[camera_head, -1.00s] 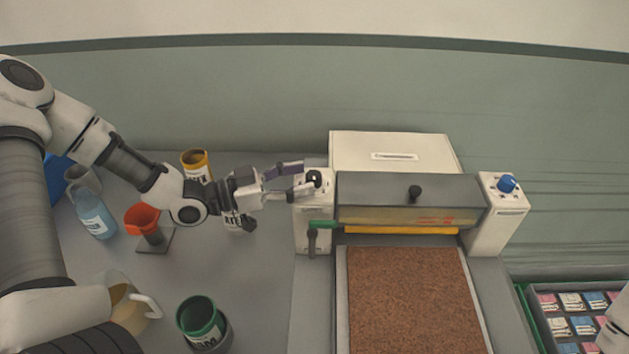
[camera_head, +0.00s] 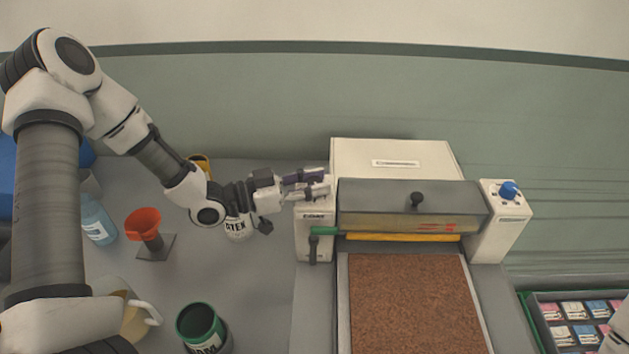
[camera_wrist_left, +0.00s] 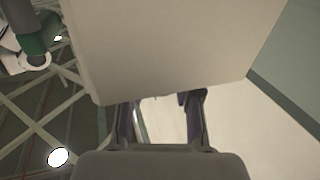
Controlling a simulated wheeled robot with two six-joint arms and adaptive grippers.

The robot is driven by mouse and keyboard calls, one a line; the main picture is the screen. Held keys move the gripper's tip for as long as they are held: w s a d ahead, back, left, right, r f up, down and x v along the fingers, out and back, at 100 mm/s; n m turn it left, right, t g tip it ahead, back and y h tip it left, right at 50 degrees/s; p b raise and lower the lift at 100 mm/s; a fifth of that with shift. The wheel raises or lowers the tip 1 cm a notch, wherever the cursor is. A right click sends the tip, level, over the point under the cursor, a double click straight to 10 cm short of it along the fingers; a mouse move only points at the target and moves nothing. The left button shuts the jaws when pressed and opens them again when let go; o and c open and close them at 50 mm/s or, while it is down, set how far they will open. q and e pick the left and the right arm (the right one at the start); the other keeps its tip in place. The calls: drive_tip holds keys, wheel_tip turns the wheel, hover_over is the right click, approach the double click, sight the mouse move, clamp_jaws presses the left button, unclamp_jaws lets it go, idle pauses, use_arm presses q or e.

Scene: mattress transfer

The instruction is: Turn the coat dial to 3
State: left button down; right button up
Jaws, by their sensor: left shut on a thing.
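The coat dial is a black knob on top of the machine's cream left post (camera_head: 314,240), which bears a small label. The dial itself is hidden now behind my left gripper's fingers. My left gripper (camera_head: 320,183) reaches in from the left over the top of this post, its two fingers one behind the other and closed on the dial. I cannot read the dial's setting. In the left wrist view a large cream block (camera_wrist_left: 165,45) fills the middle, and the dial cannot be made out there. My right gripper does not show.
A blue knob (camera_head: 509,190) sits on the right post. A brown sheet (camera_head: 408,305) lies on the bed.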

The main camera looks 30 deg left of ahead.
use_arm(q)
drive_tip(key=shift+m+g+h, duration=0.8)
drive_tip(key=shift+g, duration=0.2)
drive_tip(key=c, duration=0.8)
unclamp_jaws()
drive_tip(key=shift+v, duration=3.7)
